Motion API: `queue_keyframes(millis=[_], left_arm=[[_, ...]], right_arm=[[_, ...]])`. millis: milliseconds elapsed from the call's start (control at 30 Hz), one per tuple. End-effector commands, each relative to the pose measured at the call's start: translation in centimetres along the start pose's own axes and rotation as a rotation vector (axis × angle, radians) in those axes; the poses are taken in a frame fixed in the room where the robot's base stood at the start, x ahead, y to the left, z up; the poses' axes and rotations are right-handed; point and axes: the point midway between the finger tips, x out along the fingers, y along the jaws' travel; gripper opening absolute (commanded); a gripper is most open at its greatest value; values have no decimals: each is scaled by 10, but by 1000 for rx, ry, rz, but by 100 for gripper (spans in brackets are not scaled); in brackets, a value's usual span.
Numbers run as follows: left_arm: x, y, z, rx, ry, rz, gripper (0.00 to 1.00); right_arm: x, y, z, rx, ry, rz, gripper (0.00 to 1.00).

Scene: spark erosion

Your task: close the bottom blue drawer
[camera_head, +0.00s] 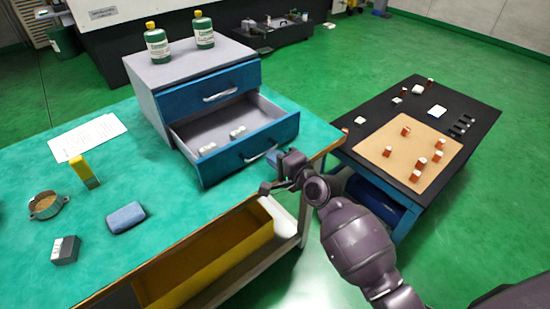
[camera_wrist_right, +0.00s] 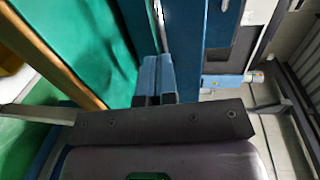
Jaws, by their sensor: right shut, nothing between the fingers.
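A grey cabinet (camera_head: 165,80) with two blue-fronted drawers stands on the green table. The bottom blue drawer (camera_head: 223,159) is pulled out, with small white items (camera_head: 238,132) inside. Its silver bar handle (camera_head: 256,151) is on the front. My right gripper (camera_head: 273,157) is shut and empty, close in front of the drawer front near its right end. In the right wrist view, its blue fingers (camera_wrist_right: 154,79) are together beside a blue panel (camera_wrist_right: 190,45); I cannot tell whether they touch it. My left gripper is not in view.
Two green-and-white bottles (camera_head: 204,30) stand on the cabinet. A blue sponge-like block (camera_head: 126,217), a yellow object (camera_head: 84,171), a round metal piece (camera_head: 45,205) and paper (camera_head: 87,138) lie on the table. A black-topped table (camera_head: 455,103) stands at right, beyond a gap.

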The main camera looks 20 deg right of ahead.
Motion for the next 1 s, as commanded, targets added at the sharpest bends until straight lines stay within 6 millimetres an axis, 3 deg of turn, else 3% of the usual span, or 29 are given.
queue_keyframes(millis=[267,700,1000], left_arm=[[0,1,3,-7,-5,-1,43],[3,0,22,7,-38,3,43],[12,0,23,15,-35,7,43]], right_arm=[[24,-4,0,-1,-1,-1,0],[120,-13,-1,2,-2,2,0],[169,-19,-2,2,-1,3,0]])
